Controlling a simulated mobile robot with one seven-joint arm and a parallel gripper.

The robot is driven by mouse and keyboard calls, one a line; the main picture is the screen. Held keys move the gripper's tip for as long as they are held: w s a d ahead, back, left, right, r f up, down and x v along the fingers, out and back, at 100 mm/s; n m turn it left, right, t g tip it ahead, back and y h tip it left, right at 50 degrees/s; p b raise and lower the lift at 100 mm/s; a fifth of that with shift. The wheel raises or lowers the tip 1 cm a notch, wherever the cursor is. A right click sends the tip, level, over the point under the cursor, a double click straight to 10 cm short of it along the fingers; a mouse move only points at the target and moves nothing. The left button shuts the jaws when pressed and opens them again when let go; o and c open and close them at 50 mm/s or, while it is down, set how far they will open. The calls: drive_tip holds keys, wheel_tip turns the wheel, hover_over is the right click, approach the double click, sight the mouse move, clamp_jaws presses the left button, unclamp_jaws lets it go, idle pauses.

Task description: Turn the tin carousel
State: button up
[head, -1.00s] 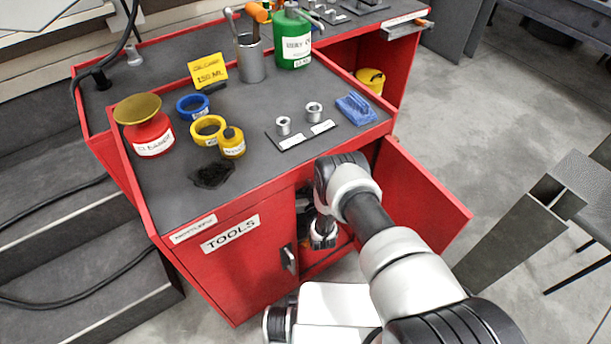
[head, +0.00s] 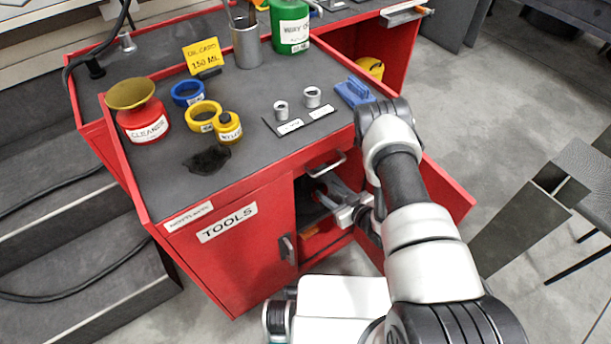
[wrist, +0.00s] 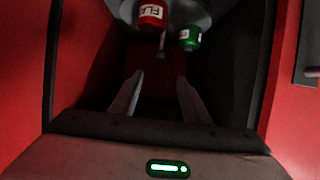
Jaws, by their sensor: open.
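The tin carousel (wrist: 208,14) shows at the top of the wrist view as part of a grey round plate, dim and cut off by the frame edge. A red tin (wrist: 151,14) with a white label and a green tin (wrist: 190,38) are at it, with a thin dark rod between them. My gripper (wrist: 160,77) is open and empty, its two fingers apart and pointing towards the tins without visible contact. In the head view my gripper (head: 322,187) is at the open front of the red cabinet (head: 240,245). The carousel is hidden there.
Dark cabinet walls stand close on both sides in the wrist view. The open red door (head: 447,190) is right of my arm. On the worktop are a red cleaner can (head: 143,122), tape rolls, a yellow bottle (head: 228,128), sockets and a blue block (head: 354,92).

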drive_tip(key=b, duration=0.4)
hover_over(303, 181)
drive_tip(key=d, duration=0.1)
wheel_tip(303, 181, down, 6)
drive_tip(key=shift+s, duration=0.45)
clamp_jaws()
